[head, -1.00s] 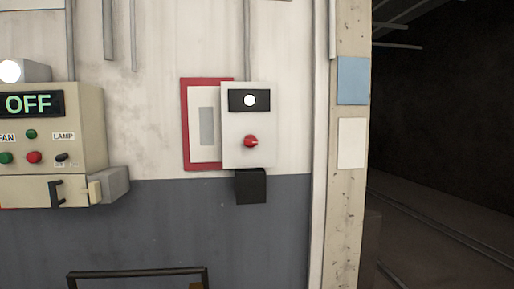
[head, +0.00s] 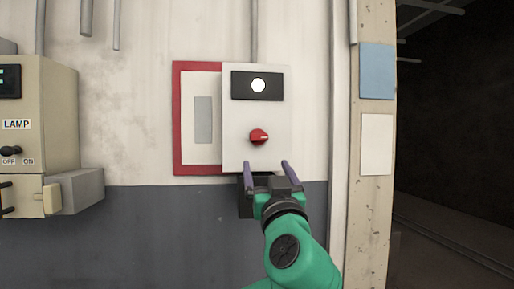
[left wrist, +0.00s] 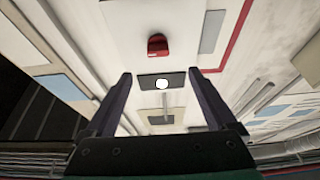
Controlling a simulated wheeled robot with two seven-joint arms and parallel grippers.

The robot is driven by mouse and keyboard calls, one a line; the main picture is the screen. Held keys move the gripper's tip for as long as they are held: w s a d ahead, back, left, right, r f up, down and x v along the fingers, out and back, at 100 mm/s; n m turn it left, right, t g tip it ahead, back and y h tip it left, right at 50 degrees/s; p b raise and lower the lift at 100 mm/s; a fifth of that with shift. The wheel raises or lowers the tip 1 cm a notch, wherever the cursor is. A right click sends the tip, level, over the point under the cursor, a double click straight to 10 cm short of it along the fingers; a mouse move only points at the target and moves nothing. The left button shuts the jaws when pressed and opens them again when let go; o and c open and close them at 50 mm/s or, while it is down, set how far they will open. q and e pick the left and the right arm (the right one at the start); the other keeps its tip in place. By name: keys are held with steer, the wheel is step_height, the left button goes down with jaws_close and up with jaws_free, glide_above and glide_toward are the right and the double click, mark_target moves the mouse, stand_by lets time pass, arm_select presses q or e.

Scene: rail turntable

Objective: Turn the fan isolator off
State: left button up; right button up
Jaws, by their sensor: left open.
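The fan isolator appears to be the light grey box (head: 235,155) on the wall, with a red rotary knob (head: 258,137) on its front. The knob's pale mark lies roughly horizontal. Above the knob is a black panel (head: 240,86) with a lit white lamp (head: 258,86). My left gripper (head: 267,164) is open and empty, its purple fingers pointing up just below the knob in the picture. In the left wrist view the red knob (left wrist: 158,45) shows beyond the spread fingers, not between them. My right gripper is not in view.
A red-framed plate (head: 177,120) sits left of the box. A beige control cabinet (head: 55,110) with a LAMP switch stands at the left, with a grey block (head: 78,190) at its lower side. A concrete post (head: 375,220) and dark tunnel are at the right.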

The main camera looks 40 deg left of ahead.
mark_target(260, 139)
arm_select(q)
steer(key=p+x, duration=0.6)
steer(key=x, duration=0.7)
steer(key=shift+w+d+r+p, duration=0.1)
steer(key=shift+d+r+p, duration=0.05)
steer(key=shift+r+p, duration=0.15)
steer(key=shift+w, duration=0.15)
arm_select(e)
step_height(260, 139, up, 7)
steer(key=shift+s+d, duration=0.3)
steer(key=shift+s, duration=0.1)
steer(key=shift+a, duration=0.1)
